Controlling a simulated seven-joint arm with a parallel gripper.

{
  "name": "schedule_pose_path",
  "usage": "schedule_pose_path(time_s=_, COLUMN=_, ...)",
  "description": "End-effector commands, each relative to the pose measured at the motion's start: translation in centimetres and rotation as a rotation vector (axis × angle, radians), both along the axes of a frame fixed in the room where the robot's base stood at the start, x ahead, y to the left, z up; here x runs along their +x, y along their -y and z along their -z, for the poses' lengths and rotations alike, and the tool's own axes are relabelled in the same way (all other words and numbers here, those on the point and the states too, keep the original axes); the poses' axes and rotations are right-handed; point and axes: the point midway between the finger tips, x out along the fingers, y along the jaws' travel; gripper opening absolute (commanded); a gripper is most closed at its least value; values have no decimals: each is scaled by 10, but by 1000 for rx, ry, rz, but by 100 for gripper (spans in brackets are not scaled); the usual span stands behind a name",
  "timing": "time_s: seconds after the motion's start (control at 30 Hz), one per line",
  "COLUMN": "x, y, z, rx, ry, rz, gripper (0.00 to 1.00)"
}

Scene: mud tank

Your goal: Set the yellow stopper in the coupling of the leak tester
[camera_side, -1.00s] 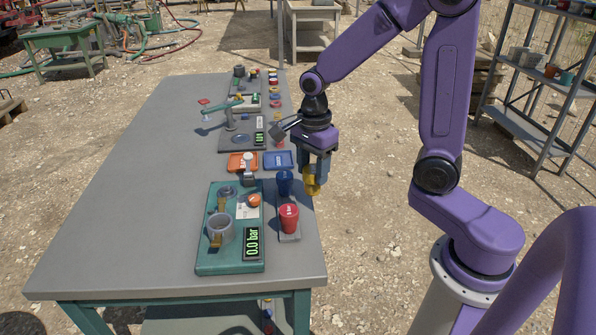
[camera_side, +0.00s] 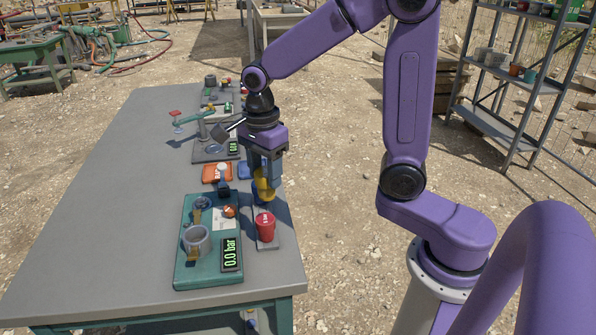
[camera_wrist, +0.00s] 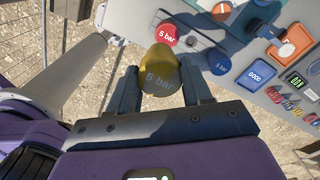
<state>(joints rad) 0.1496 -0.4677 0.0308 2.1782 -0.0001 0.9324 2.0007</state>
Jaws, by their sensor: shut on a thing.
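My gripper (camera_side: 264,188) is shut on the yellow stopper (camera_side: 262,185) and holds it over the table's right side, behind the red stopper. In the wrist view the yellow stopper (camera_wrist: 158,62), marked "5 bar", sits between both fingers. The green leak tester (camera_side: 185,278) lies to the left and nearer the camera. It carries a grey open-topped cup (camera_side: 196,240), a smaller ringed fitting (camera_side: 203,203), an orange knob (camera_side: 230,211) and a display reading 0.0 bar (camera_side: 231,254). I cannot tell for certain which fitting is the coupling.
The red stopper (camera_side: 265,226) stands on a grey rack (camera_side: 266,245) right of the tester. The blue stopper (camera_wrist: 221,62) shows in the wrist view. An orange tray (camera_side: 212,178) and a blue tray (camera_wrist: 255,74) lie behind. The table's left half (camera_side: 110,210) is clear.

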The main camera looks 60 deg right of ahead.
Motion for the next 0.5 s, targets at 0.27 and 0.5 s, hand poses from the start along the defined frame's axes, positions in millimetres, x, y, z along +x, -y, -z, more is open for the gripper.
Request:
schedule_pose_path(time_s=0.27, x=65, y=-66, z=10, rx=-1, ry=-2, rz=-3, gripper=18)
schedule_pose_path(time_s=0.5, x=98, y=-111, z=25, rx=-1, ry=-1, rz=-2, gripper=18)
